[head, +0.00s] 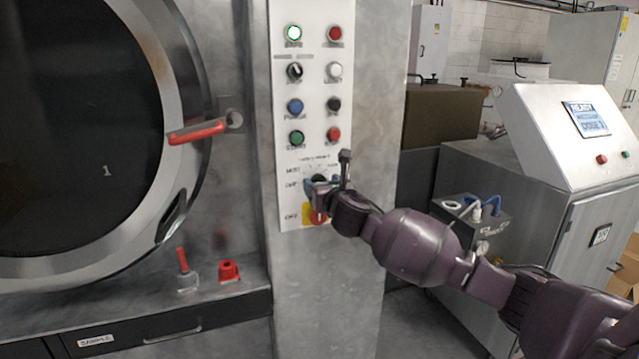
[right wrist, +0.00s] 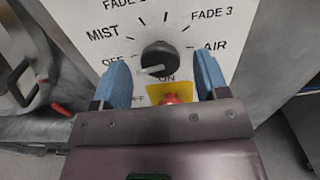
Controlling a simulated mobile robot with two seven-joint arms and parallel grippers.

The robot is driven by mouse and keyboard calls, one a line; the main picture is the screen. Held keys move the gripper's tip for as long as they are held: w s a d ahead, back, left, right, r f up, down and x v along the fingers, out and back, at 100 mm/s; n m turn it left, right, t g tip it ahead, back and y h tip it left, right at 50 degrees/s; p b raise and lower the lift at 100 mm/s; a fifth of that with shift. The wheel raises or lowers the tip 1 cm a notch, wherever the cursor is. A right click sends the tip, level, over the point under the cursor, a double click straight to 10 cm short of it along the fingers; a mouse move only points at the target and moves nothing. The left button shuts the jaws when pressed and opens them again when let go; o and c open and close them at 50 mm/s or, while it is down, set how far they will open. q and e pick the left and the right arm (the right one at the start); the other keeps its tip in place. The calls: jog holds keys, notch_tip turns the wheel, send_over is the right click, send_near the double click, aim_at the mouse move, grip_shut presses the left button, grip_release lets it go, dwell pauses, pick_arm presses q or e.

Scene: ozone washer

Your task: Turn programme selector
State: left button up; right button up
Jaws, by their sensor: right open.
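The programme selector, a round black knob (right wrist: 160,57), sits on the white control panel (right wrist: 75,22) among the printed labels OFF, MIST, FADE 3 and AIR. A pale mark on the knob points to the lower left, on the OFF side. My right gripper (right wrist: 160,66) is open, with one blue finger to the left of the knob and the other to the right. Gaps show between the fingers and the knob. In the head view, my right gripper (head: 325,183) is at the lower part of the panel and partly hides the knob. My left gripper is not in view.
A red switch (right wrist: 171,98) on a yellow plate lies just below the knob, between my fingers. Several buttons, including a green one (head: 296,138), are higher on the panel. A round door (head: 190,80) with a red handle (head: 197,132) is at left. A grey console (head: 545,140) stands at right.

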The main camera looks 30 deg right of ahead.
jog(key=shift+x, duration=1.05)
jog(key=shift+c, duration=0.2)
jog(key=c, duration=0.8)
jog(key=shift+c, duration=0.2)
